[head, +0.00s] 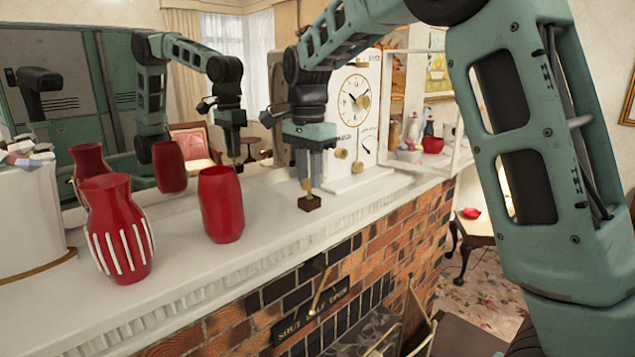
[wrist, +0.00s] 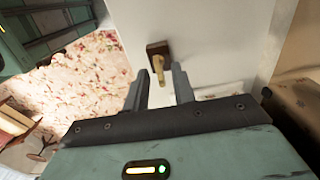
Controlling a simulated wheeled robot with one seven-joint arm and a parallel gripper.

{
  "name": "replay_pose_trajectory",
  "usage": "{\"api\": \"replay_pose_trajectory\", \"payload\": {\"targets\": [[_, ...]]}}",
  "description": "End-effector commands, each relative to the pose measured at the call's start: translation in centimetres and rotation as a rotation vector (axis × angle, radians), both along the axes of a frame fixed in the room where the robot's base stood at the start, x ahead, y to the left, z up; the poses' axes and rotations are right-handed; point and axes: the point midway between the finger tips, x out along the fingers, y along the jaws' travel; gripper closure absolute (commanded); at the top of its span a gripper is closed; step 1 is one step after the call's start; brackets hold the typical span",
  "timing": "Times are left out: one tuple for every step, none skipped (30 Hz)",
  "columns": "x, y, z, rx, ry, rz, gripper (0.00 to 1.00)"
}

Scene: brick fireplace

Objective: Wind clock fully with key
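The key (head: 309,203) has a dark square handle block and a brass shaft. It appears to stand upright on the white mantel, block down, near the front edge. My gripper (head: 308,178) points down over it. In the wrist view the key (wrist: 158,50) shows just beyond the fingertips of my gripper (wrist: 161,72), with a gap on both sides of the shaft. The fingers look open; contact is not visible. The clock (head: 353,100), white with a round gold-rimmed dial, stands behind and right of my gripper. Brass parts stick out at its lower front.
Two red vases (head: 118,228) and (head: 222,205) stand on the mantel (head: 180,262) to the left. A mirror (head: 75,95) behind reflects my arm. A glass-sided case (head: 425,165) with a red apple stands right of the clock. The floor lies below the mantel edge.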

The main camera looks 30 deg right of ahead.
Motion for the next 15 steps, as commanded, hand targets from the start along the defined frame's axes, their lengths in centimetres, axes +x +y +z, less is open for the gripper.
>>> {"api": "replay_pose_trajectory", "payload": {"targets": [[0.00,0.00,-0.04,0.000,0.000,0.000,0.74],[0.00,0.01,-0.04,0.000,0.000,0.000,0.74],[-0.01,0.01,-0.04,0.000,0.000,0.000,0.74],[-0.01,0.00,-0.04,0.000,0.000,0.000,0.83],[-0.01,0.01,-0.04,0.000,0.001,0.000,0.91],[-0.01,0.01,-0.04,0.000,0.001,0.000,1.00],[-0.01,0.01,-0.04,0.000,0.001,0.000,1.00],[-0.01,0.01,-0.04,0.000,0.001,0.000,1.00],[-0.01,0.01,-0.03,0.000,0.001,0.000,1.00],[-0.01,0.01,-0.03,0.000,0.000,0.000,1.00],[-0.01,0.01,-0.02,0.000,0.001,0.000,1.00],[-0.01,0.00,-0.01,0.000,0.000,0.000,1.00],[-0.01,0.00,0.01,0.000,0.000,0.000,1.00],[-0.01,0.00,0.04,0.000,0.001,0.000,1.00],[-0.01,0.00,0.09,0.000,0.000,0.000,1.00]]}}
